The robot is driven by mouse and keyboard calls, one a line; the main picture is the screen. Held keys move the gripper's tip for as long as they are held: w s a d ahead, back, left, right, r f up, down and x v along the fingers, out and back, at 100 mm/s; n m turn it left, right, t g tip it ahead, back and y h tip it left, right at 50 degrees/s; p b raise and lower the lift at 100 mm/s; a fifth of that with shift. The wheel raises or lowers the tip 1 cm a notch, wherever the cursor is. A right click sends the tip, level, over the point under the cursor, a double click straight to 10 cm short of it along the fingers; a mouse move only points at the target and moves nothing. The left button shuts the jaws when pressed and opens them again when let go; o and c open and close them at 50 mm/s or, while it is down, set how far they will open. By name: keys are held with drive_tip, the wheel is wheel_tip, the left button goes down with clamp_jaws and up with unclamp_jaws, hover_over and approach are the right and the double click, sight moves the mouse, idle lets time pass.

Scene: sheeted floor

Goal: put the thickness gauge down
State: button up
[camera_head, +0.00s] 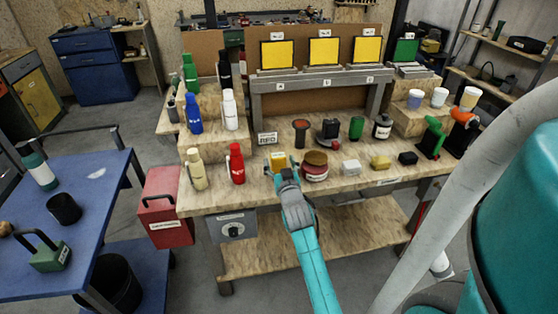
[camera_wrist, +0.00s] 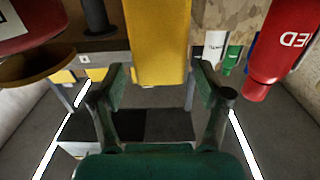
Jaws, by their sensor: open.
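The yellow boxy thing (camera_head: 278,160), which looks like the thickness gauge, is at the front edge of the wooden workbench (camera_head: 345,192), between a red bottle and a brown-lidded jar. My gripper (camera_head: 287,180) is right in front of it. In the wrist view the yellow thing (camera_wrist: 160,40) fills the top middle, and its near end lies between the tips of my open gripper (camera_wrist: 160,82). A gap shows on both sides, so the fingers do not seem to press on it. Its underside and its contact with the bench are hidden.
The red bottle (camera_head: 237,164) stands close on the left, and the jar (camera_head: 315,167) close on the right. A red bin (camera_head: 165,207) stands beside the bench.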

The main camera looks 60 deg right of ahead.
drive_tip(key=s+a+f+n+t+y, duration=0.1)
drive_tip(key=s+a+f+n+y, duration=0.2)
drive_tip(key=a, duration=0.8)
drive_tip(key=s+a+f+n+t+y, duration=0.1)
drive_tip(key=s+a+f+y, duration=0.15)
drive_tip(key=s+a, duration=0.6)
drive_tip(key=s+a+f+n+t+y, duration=0.1)
drive_tip(key=s+a+f+n+y, duration=0.15)
drive_tip(key=a, duration=1.05)
drive_tip(key=s+a+r+n+y, duration=0.1)
drive_tip(key=s+a+y, duration=0.2)
drive_tip(key=s+a, duration=0.3)
drive_tip(key=s+a+r+n+y, duration=0.1)
drive_tip(key=s+a+n+y, duration=0.1)
drive_tip(key=s+a, duration=0.4)
drive_tip(key=s, duration=0.4)
drive_tip(key=shift+r+y, duration=0.2)
drive_tip(key=shift+y, duration=0.2)
drive_tip(key=shift+o, duration=0.4)
drive_tip(key=shift+s+n, duration=0.1)
drive_tip(key=shift+n, duration=0.15)
